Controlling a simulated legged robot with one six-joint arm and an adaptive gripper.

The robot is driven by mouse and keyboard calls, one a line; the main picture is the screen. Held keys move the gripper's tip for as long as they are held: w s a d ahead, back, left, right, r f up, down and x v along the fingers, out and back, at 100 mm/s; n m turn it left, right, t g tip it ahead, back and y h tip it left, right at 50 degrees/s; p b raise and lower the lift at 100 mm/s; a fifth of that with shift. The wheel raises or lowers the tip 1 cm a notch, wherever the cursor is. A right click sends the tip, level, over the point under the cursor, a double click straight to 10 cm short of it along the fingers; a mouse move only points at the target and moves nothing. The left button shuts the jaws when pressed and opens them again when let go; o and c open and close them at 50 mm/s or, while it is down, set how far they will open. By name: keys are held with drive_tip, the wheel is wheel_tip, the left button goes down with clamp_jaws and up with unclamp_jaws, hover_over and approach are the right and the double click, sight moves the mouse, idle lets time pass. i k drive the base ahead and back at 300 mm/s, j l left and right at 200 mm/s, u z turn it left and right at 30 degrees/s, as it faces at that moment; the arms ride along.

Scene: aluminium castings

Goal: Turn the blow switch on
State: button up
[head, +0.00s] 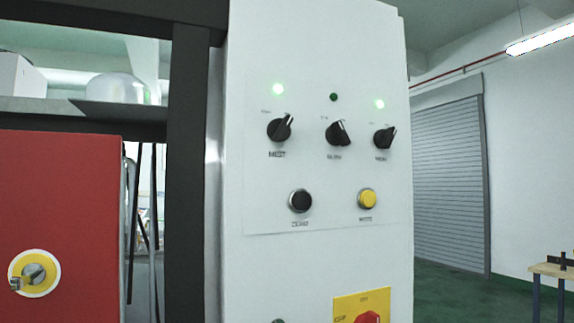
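A white control panel carries a row of three black rotary switches: left (280,129), middle (338,133) and right (384,138). The labels under them are blurred; the middle one looks like it may read "blow". The left and right switches have their handles tilted toward the upper right. The middle handle appears tilted toward the upper left. The green lamps above the left switch (278,89) and right switch (379,104) are lit. The middle lamp (333,97) is dark green and unlit. My gripper is not in view.
Below the switches are a black push button (300,201) and a yellow one (367,199). A red switch on a yellow plate (350,305) is lower down, partly cut off. A red cabinet (70,200) stands at left. Open floor and a shutter door (445,185) lie at right.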

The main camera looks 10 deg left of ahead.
sight(336, 135)
drive_tip(key=j+u, duration=0.15)
drive_tip(key=u, duration=0.6)
